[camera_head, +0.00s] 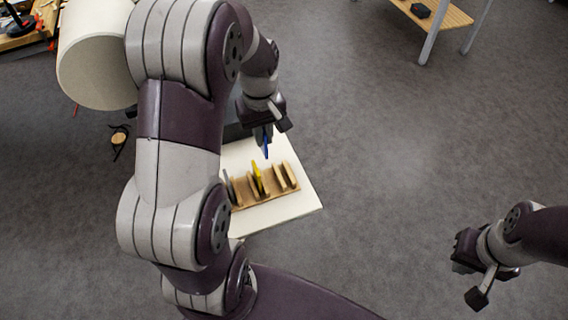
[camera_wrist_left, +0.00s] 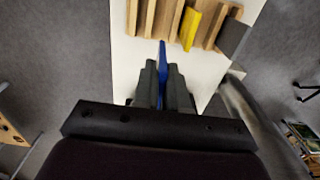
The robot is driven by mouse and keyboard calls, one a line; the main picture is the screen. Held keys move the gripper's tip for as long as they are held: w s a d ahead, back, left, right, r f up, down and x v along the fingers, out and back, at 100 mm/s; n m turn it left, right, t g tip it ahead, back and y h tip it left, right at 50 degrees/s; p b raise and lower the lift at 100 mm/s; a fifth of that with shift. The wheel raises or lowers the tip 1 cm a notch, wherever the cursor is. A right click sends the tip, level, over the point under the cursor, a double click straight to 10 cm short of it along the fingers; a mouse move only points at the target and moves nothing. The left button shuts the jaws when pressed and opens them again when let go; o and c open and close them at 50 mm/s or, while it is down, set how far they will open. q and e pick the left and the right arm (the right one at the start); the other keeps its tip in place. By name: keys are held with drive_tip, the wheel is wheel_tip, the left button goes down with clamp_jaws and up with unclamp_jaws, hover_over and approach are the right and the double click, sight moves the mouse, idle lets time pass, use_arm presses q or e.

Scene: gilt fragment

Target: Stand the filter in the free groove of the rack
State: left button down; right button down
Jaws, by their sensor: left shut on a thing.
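The filter seems to be the thin blue plate (camera_head: 266,145) that my left gripper (camera_head: 264,131) is shut on. In the left wrist view, the blue plate (camera_wrist_left: 162,76) stands edge-on between the two grey fingers (camera_wrist_left: 161,86). The wooden rack (camera_head: 266,199) lies beyond it, apart from the plate. A yellow plate (camera_head: 258,177) and a grey plate (camera_head: 228,186) stand at the rack. In the wrist view, the gap between slats left of the yellow plate (camera_wrist_left: 189,28) looks empty. My right gripper (camera_head: 469,268) is far from the rack; its jaws are unclear.
The rack stands on a white top (camera_head: 295,208), with bare surface around it. A large cream cylinder (camera_head: 95,60) is at upper left. A wooden table (camera_head: 445,14) is at the far upper right. Grey floor lies between the rack and my right arm.

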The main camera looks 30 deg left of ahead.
use_arm(q)
drive_tip(key=d+f, duration=0.1)
drive_tip(key=f, duration=0.1)
drive_tip(key=d+f+p, duration=0.1)
drive_tip(key=d+f, duration=0.3)
drive_tip(key=shift+d+f, duration=0.15)
drive_tip(key=shift+f, duration=0.25)
drive_tip(key=shift+w+f, duration=0.15)
drive_tip(key=shift+f, duration=0.1)
drive_tip(key=shift+f, duration=0.2)
drive_tip(key=c, duration=1.2)
unclamp_jaws()
drive_tip(key=shift+r, duration=0.1)
drive_tip(key=shift+o, duration=0.2)
